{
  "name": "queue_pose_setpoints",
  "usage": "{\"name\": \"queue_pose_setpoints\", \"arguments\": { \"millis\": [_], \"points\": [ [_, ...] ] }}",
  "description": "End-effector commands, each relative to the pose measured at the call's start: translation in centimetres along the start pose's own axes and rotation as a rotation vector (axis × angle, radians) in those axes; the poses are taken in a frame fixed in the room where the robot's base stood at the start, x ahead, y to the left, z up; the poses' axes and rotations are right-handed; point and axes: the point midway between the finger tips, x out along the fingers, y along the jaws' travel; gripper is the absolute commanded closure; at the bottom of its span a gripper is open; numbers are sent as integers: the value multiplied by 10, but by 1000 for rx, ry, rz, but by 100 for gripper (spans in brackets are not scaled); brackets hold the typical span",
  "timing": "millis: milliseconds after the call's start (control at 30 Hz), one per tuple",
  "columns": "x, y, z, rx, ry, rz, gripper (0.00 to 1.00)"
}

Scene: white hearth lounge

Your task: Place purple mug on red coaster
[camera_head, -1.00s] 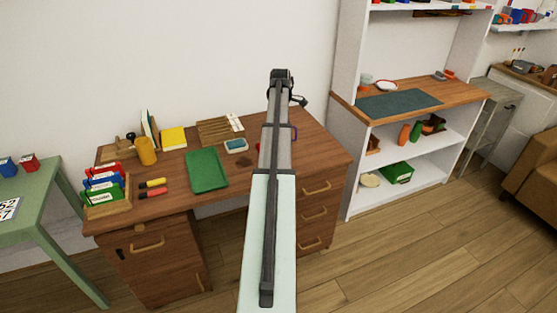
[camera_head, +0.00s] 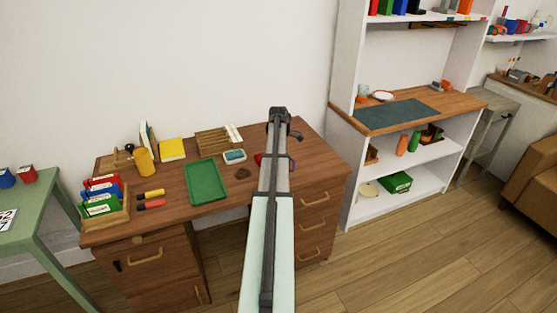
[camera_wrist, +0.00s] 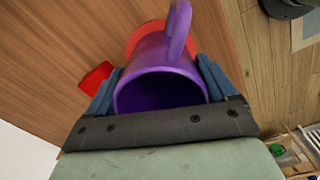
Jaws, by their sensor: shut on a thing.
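The purple mug (camera_wrist: 158,56) is between the blue fingers of my gripper (camera_wrist: 158,83) in the wrist view, its opening toward the camera and its handle pointing to the top. My gripper is shut on it. The round red coaster (camera_wrist: 136,38) shows beyond the mug, partly covered by it. I cannot tell whether they touch. In the head view my arm hides most of the mug and the gripper. A small purple edge of the mug (camera_head: 292,163) shows right of the arm.
A small red object (camera_wrist: 96,77) lies left of the mug in the wrist view. A white shelf stands to the right.

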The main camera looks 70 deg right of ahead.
Motion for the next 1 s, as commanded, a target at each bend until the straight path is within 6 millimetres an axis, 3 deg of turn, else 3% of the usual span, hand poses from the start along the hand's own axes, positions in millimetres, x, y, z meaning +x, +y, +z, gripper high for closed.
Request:
{"name": "queue_pose_setpoints", "arguments": {
  "millis": [300, 333, 467, 767, 1000],
  "points": [
    [2, 0, 0, 0, 0, 0, 56],
    [2, 0, 0, 0, 0, 0, 13],
    [2, 0, 0, 0, 0, 0, 1],
    [0, 0, 0, 0, 0, 0, 0],
    [-27, 1, 0, 0, 0, 2, 0]
  ]
}}
